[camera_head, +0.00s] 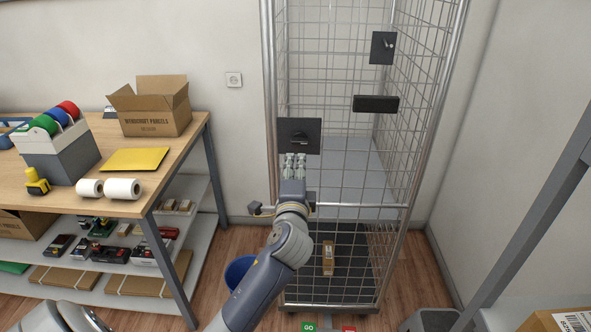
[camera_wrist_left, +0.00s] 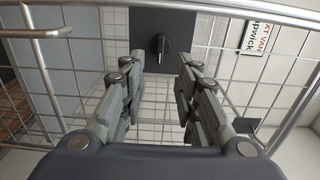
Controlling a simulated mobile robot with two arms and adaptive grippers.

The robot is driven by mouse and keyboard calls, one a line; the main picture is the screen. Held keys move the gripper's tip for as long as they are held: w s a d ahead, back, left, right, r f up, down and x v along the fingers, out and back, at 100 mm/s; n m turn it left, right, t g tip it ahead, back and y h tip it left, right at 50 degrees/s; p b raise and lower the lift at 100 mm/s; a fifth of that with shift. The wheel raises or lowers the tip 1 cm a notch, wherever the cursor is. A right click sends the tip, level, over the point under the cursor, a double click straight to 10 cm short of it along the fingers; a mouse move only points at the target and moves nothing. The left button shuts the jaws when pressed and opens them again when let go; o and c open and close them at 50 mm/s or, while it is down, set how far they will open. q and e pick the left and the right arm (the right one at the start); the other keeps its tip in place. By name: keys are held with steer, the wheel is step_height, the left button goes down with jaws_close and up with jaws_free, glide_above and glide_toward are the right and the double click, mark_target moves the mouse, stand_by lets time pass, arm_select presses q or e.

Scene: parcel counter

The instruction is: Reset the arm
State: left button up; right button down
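My left arm reaches up the middle of the head view, and its gripper (camera_head: 294,160) is in front of the wire cage (camera_head: 345,207). In the left wrist view the fingers of the left gripper (camera_wrist_left: 158,85) are apart with nothing between them. The same plate (camera_head: 313,136) shows just above the gripper in the head view. I cannot tell whether the fingers touch the cage. My right gripper is not in view.
A workbench (camera_head: 185,160) on the left carries an open carton (camera_head: 155,115), a yellow envelope (camera_head: 136,159) and paper rolls (camera_head: 123,188). A small parcel (camera_head: 328,257) is low in the cage. A blue bin (camera_head: 240,271) stands on the floor. A grey frame (camera_head: 535,235) is at the right.

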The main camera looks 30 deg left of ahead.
arm_select(q)
steer(key=d+f+g+h, duration=0.2)
steer(key=f, duration=1)
steer(key=d+f+g+h, duration=0.1)
steer(key=d+f+h, duration=0.15)
steer(key=f, duration=1.05)
steer(key=s+d+f+n+g+h, duration=0.15)
steer(key=s+f, duration=0.25)
steer(key=f, duration=0.4)
steer(key=s+d+f+g+h, duration=0.15)
steer(key=s+f, duration=0.25)
steer(key=f, duration=0.5)
steer(key=s+d+f+n+g+h, duration=0.1)
steer(key=s+d+f+n+g, duration=0.25)
steer(key=s+f, duration=1.4)
steer(key=s+d+f+n+g, duration=0.1)
steer(key=s+f, duration=0.1)
steer(key=s, duration=0.6)
steer(key=s+f+n+g, duration=0.1)
steer(key=s+f+g, duration=0.1)
steer(key=s, duration=0.7)
steer(key=s+d+f+n+g+h, duration=0.1)
steer(key=s+f, duration=0.3)
steer(key=s, duration=0.4)
steer(key=shift+s+d+f+n+g, duration=0.25)
steer(key=shift+d+n+g, duration=0.1)
steer(key=shift+n, duration=0.25)
steer(key=shift+c, duration=0.5)
